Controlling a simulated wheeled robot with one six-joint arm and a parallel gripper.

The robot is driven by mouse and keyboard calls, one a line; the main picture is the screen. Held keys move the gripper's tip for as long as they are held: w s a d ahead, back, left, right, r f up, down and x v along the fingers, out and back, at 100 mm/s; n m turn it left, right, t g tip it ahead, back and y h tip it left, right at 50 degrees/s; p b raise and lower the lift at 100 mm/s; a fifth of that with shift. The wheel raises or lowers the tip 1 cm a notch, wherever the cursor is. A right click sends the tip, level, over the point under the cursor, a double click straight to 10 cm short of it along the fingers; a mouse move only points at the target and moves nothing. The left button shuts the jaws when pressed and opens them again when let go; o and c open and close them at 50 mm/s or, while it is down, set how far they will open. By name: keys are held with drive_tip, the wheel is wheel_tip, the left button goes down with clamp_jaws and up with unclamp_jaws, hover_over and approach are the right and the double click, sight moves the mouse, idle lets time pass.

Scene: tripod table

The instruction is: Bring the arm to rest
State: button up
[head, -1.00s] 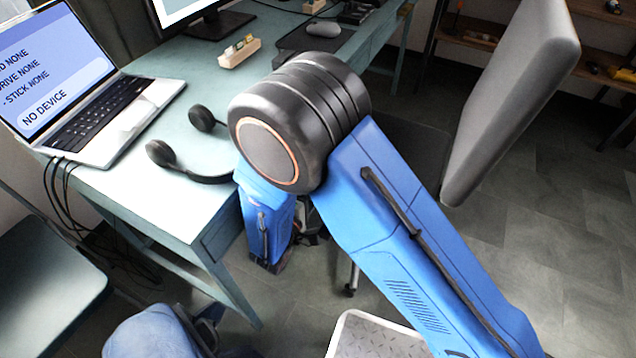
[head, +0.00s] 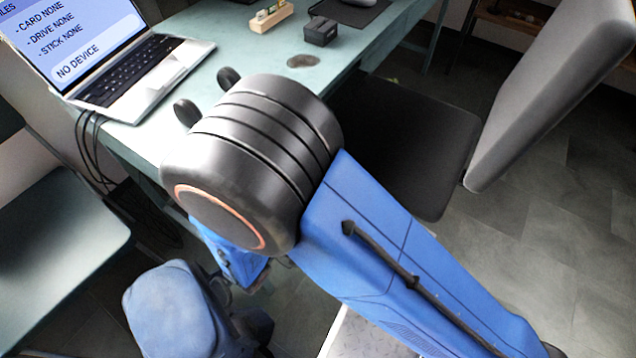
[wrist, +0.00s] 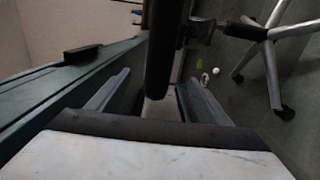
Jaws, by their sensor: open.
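My blue arm with its black elbow joint fills the middle of the head view. The arm's lower blue link drops behind the elbow beside the table's front edge, and the gripper's fingers are hidden there. In the wrist view, my gripper (wrist: 155,88) is open, its two grey fingers apart. A dark upright bar (wrist: 163,60) shows between the fingers in that view. I cannot tell whether it touches them. I see nothing held.
The green table (head: 200,75) carries a laptop (head: 135,75), a wooden block (head: 272,20), a small black box (head: 320,32) and a headset (head: 186,112), mostly hidden by my elbow. A dark chair (head: 415,145) stands right of the table; another seat (head: 60,245) is at left.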

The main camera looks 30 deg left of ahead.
drive_tip(key=shift+s, duration=0.7)
drive_tip(key=shift+s, duration=0.1)
